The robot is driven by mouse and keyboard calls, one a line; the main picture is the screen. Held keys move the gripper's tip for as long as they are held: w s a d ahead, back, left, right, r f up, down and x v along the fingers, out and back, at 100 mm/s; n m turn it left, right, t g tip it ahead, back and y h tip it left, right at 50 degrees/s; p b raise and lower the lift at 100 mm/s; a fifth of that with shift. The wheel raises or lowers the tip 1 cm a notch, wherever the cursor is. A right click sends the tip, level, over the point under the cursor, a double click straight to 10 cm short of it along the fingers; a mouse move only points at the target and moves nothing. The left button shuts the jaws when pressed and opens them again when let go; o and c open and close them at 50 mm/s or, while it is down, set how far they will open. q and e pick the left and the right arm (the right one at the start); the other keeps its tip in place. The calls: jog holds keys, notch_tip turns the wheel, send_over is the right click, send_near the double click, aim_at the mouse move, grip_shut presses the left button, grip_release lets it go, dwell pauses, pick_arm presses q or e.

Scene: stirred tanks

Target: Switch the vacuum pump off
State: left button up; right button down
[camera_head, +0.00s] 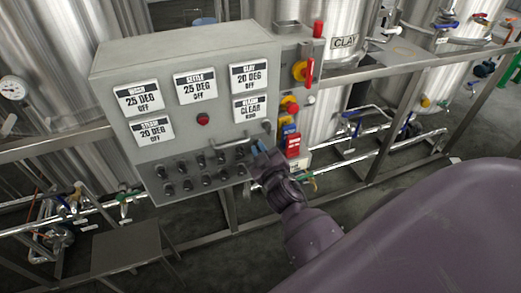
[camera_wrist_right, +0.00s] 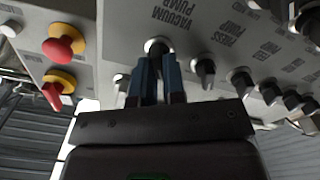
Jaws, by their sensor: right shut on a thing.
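The grey control panel (camera_head: 190,65) carries two rows of small dark rotary switches on its lower front in the head view. My right gripper (camera_head: 258,147) reaches the right end of these rows from below. In the right wrist view, a label reading "VACUUM PUMP" (camera_wrist_right: 167,12) sits above the vacuum pump switch (camera_wrist_right: 156,44). The blue fingers of my right gripper (camera_wrist_right: 159,65) are shut on this switch and partly cover it, so its exact angle is hard to tell. My left gripper is not in view.
A red mushroom button (camera_wrist_right: 63,46) and a red handle (camera_wrist_right: 52,96), both on yellow, sit on the side panel. Neighbouring switches such as the press pump switch (camera_wrist_right: 205,72) are close by. A metal rail (camera_head: 345,75) and steel tanks (camera_head: 215,12) stand around the panel.

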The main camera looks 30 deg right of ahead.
dwell(0.3)
jog(key=c, duration=1.2)
grip_release()
jog(key=b+v, duration=0.1)
jog(key=v, duration=0.9)
jog(key=shift+s, duration=0.4)
